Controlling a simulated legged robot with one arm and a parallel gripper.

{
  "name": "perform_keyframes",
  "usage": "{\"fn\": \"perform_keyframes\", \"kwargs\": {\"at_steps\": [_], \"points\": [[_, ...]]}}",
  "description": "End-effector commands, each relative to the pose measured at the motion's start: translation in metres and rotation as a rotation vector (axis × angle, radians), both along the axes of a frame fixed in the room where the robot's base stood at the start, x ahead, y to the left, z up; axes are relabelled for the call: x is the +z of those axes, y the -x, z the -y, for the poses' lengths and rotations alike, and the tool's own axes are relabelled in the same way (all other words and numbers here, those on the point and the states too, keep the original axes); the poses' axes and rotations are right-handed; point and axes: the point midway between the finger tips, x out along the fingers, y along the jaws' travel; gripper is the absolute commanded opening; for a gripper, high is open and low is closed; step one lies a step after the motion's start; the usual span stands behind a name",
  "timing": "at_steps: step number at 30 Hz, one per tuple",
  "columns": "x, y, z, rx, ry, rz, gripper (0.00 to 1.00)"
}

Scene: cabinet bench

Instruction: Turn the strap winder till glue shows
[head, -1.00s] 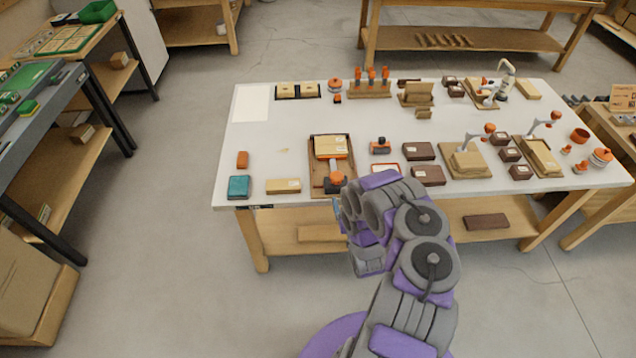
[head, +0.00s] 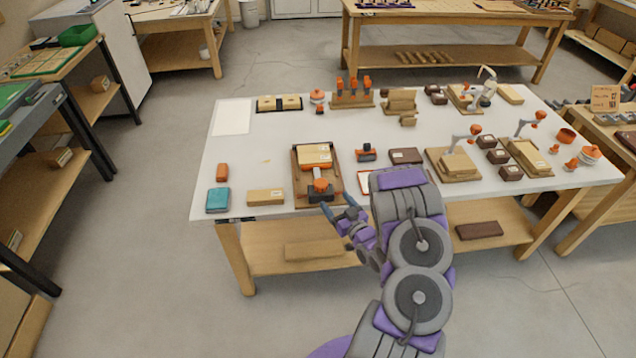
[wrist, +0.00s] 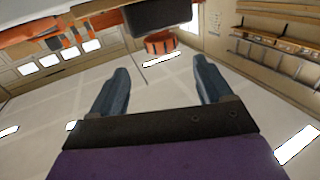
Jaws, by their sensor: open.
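The clamp fixture is a brown tray (head: 299,190) at the table's front edge. It holds a pale wood box (head: 315,154) with an orange band around its lower part. The strap winder (head: 320,185), with an orange knob and a dark block, sits at the tray's front end. No glue can be made out at this size. My gripper (head: 338,204) is open and empty, just right of and in front of the winder, apart from it. In the wrist view, an orange round knob (wrist: 160,43) under a dark block (wrist: 160,14) shows beyond and between my open fingers (wrist: 162,83).
A teal box (head: 218,200), a pale wood block (head: 266,197) and a small orange block (head: 222,172) lie left of the tray. A dark box (head: 406,156) and an orange-and-black tool (head: 366,152) stand to its right. The white table (head: 255,145) has bare room at left.

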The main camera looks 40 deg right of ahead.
Motion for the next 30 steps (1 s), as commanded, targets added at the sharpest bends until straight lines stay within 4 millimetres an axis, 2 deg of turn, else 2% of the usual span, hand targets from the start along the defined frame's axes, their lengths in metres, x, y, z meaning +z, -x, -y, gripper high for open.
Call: {"fn": "perform_keyframes", "kwargs": {"at_steps": [3, 15, 21, 30], "points": [[0.001, -0.026, 0.002, 0.004, 0.005, 0.007, 0.79], [-0.001, -0.097, 0.014, 0.003, 0.002, 0.004, 0.79], [0.000, -0.115, 0.018, 0.001, 0.003, 0.004, 0.79], [0.001, -0.118, 0.019, 0.000, 0.000, 0.002, 0.79]]}}
